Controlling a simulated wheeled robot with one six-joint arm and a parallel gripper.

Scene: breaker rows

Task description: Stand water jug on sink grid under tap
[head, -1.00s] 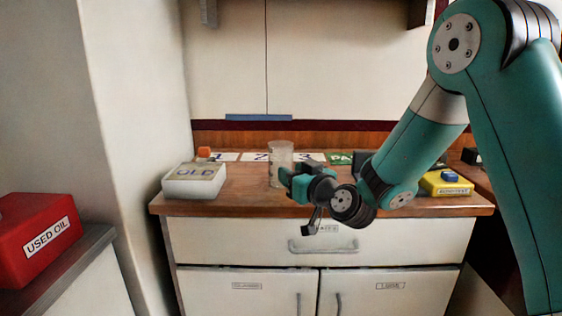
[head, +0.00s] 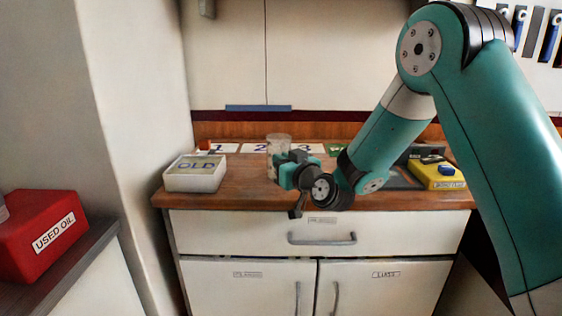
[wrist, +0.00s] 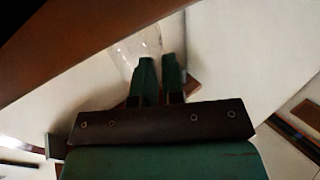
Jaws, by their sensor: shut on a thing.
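The water jug (head: 278,144) is a clear, upright cylinder in the head view, in front of the number cards at the back of the wooden counter. My gripper (head: 282,172) is shut on it and hides its lower part, so I cannot tell whether its base touches the counter. In the wrist view the two fingers (wrist: 160,70) are close together, with part of the clear jug (wrist: 132,45) just beyond them. I cannot make out a sink grid or a tap in either view.
A white box marked OLD (head: 195,175) stands at the counter's left end. A yellow box (head: 436,174) sits at the right, beside a dark grey flat area (head: 398,180). A red USED OIL box (head: 40,235) stands on the left surface.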

